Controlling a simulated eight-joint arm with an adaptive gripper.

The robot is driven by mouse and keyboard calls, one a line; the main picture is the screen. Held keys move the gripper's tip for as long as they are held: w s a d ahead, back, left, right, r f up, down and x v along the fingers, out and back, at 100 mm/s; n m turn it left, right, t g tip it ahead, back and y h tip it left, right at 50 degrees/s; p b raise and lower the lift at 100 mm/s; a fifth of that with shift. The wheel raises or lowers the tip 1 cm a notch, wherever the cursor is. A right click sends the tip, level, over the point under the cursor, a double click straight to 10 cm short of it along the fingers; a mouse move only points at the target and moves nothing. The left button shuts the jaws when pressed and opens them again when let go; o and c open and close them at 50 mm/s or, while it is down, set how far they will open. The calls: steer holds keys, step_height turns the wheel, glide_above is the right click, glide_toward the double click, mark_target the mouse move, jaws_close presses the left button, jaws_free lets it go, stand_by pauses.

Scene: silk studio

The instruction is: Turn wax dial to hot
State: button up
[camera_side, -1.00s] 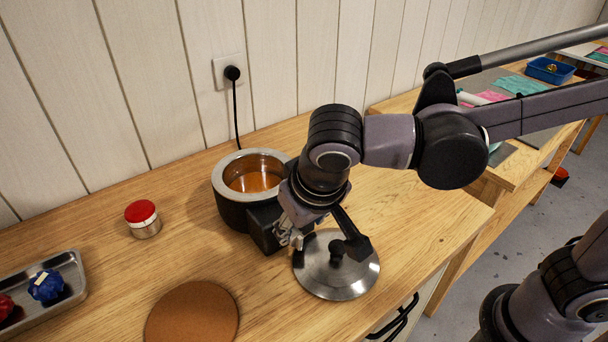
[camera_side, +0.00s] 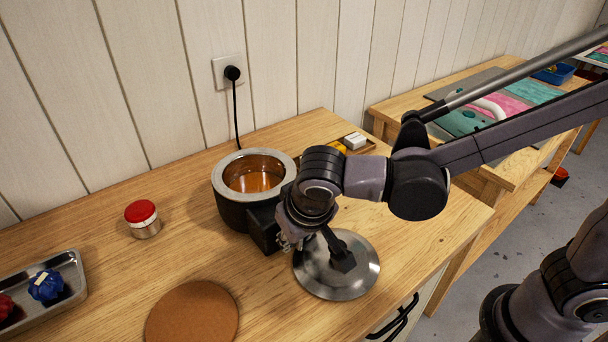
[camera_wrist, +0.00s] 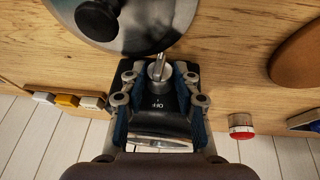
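The wax pot (camera_side: 230,213) stands on the bench with amber wax (camera_side: 254,182) in it. Its black control box (camera_side: 264,228) juts toward the front right. In the wrist view the metal dial (camera_wrist: 159,70) sits on the black box (camera_wrist: 158,122), with small white lettering beside it that I cannot read surely. My gripper (camera_wrist: 158,88) is open, one finger on each side of the dial; I cannot tell whether they touch it. In the side view my gripper (camera_side: 287,241) is at the box's front, and my wrist hides the dial.
A metal lid (camera_side: 352,283) lies close under my wrist. A red-capped jar (camera_side: 142,218), a cork mat (camera_side: 194,316) and a metal tray (camera_side: 70,284) are to the left. Small yellow and white blocks (camera_side: 354,140) lie behind. A cord (camera_side: 237,118) runs up the wall.

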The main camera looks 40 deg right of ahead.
jaws_close()
steer(key=shift+d+y, duration=0.2)
steer(key=shift+y, duration=0.3)
steer(key=shift+d+m+y, duration=0.15)
steer(key=shift+m+y, duration=0.35)
steer(key=shift+y, duration=1)
steer(key=o, duration=0.7)
jaws_free()
steer(key=shift+v, duration=6)
steer(key=shift+d, duration=0.1)
